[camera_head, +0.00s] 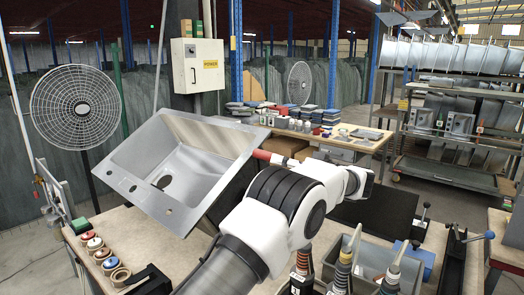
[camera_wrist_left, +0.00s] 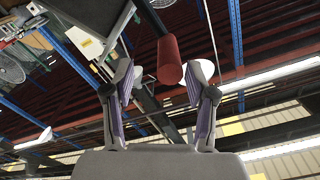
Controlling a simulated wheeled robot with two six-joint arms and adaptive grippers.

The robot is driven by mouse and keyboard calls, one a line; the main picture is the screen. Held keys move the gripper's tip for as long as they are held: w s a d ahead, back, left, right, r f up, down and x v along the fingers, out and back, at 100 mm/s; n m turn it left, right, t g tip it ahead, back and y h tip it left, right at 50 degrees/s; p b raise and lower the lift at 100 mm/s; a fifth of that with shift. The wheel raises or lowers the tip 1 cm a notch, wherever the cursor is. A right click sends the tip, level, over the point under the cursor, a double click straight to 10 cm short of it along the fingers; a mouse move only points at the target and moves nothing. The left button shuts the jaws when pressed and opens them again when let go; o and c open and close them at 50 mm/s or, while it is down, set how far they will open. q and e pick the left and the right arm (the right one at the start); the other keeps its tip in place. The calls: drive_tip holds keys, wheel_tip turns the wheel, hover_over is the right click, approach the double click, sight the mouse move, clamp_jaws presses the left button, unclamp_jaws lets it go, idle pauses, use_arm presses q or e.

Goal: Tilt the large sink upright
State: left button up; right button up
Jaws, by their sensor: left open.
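The large sink (camera_head: 185,165) is a grey metal basin with a drainboard. It is tilted on the workbench, its bowl facing me, and its back corner shows in the left wrist view (camera_wrist_left: 92,18). A red cylindrical handle (camera_head: 268,157) is at its right side; it also shows in the left wrist view (camera_wrist_left: 169,60). My left gripper (camera_wrist_left: 162,76) has its two fingers spread apart. The handle appears beyond and between the fingertips, with no visible grip on it. In the head view, my white and black arm crosses in front and its fingers cannot be made out. My right gripper is not in view.
The workbench (camera_head: 125,225) holds several round wooden pieces (camera_head: 96,247) at front left. A grey bin (camera_head: 350,255) with tools and clamps (camera_head: 455,250) stand at right. A fan (camera_head: 76,105) and a white control box (camera_head: 197,66) are behind the sink.

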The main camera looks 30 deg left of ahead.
sight(257, 153)
use_arm(q)
drive_tip(key=shift+s+a+r+p, duration=0.4)
drive_tip(key=shift+s+a+r, duration=0.45)
drive_tip(key=shift+a, duration=0.05)
drive_tip(key=a, duration=0.1)
drive_tip(key=w+a+f, duration=0.1)
drive_tip(key=a, duration=0.3)
drive_tip(key=shift+w+a+f+p, duration=0.1)
drive_tip(key=shift+w+f+p, duration=0.1)
drive_tip(key=shift+p, duration=0.2)
drive_tip(key=shift+s+d+r, duration=0.25)
drive_tip(key=shift+d+r, duration=0.1)
drive_tip(key=shift+w+f, duration=0.1)
drive_tip(key=shift+w, duration=0.05)
clamp_jaws()
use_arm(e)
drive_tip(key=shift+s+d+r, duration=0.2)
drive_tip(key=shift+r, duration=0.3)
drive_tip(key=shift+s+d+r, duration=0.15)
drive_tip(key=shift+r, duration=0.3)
